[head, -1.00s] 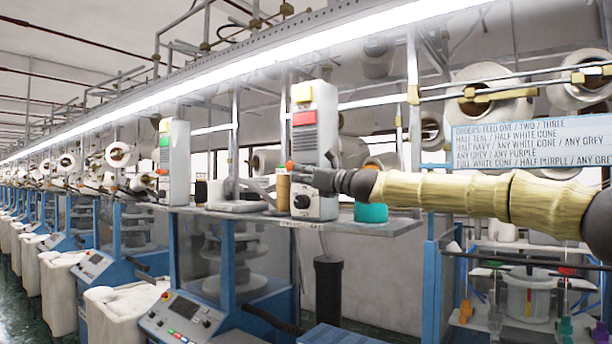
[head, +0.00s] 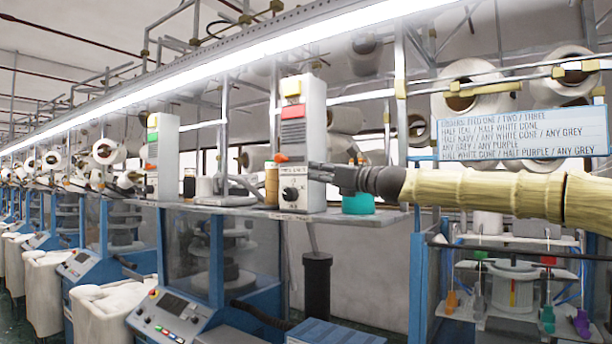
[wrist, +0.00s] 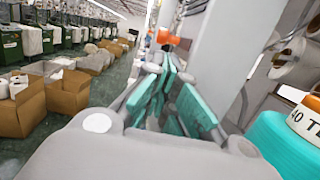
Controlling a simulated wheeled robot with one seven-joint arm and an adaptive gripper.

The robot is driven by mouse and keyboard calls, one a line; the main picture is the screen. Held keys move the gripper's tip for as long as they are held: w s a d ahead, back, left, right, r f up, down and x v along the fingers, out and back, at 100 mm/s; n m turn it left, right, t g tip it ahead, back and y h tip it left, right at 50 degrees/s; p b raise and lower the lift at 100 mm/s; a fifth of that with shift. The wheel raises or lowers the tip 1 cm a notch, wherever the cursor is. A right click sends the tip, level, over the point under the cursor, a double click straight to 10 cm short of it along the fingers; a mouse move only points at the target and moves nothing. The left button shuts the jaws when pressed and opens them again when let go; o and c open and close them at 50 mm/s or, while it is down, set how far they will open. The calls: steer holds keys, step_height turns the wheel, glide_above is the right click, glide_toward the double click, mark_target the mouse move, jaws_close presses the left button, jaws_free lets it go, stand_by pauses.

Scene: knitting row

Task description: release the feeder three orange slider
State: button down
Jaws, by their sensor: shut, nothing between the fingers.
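My gripper (head: 318,172) is in front of the right side of a grey control box (head: 314,110) and looks shut and empty. In the wrist view its teal-padded fingers (wrist: 168,88) point toward an orange knob (wrist: 168,38) beside a grey post. The knob looks a little beyond the fingertips; contact cannot be told. A small orange-red spot (head: 282,157) shows at the box's left edge in the head view. No feeder number is readable on any of these parts.
A shelf (head: 385,219) carries the box, a teal cone (head: 358,203) and a tan spool (head: 271,186). A blue order sign (head: 522,133) hangs at right. White yarn cones (head: 462,88) sit on the rack above. In the wrist view cardboard boxes (wrist: 68,92) stand on the floor.

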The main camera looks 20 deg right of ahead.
steer(key=v, duration=0.3)
steer(key=shift+s+b, duration=0.2)
steer(key=shift+b, duration=0.15)
steer(key=shift+s+d, duration=0.15)
steer(key=shift+f, duration=0.1)
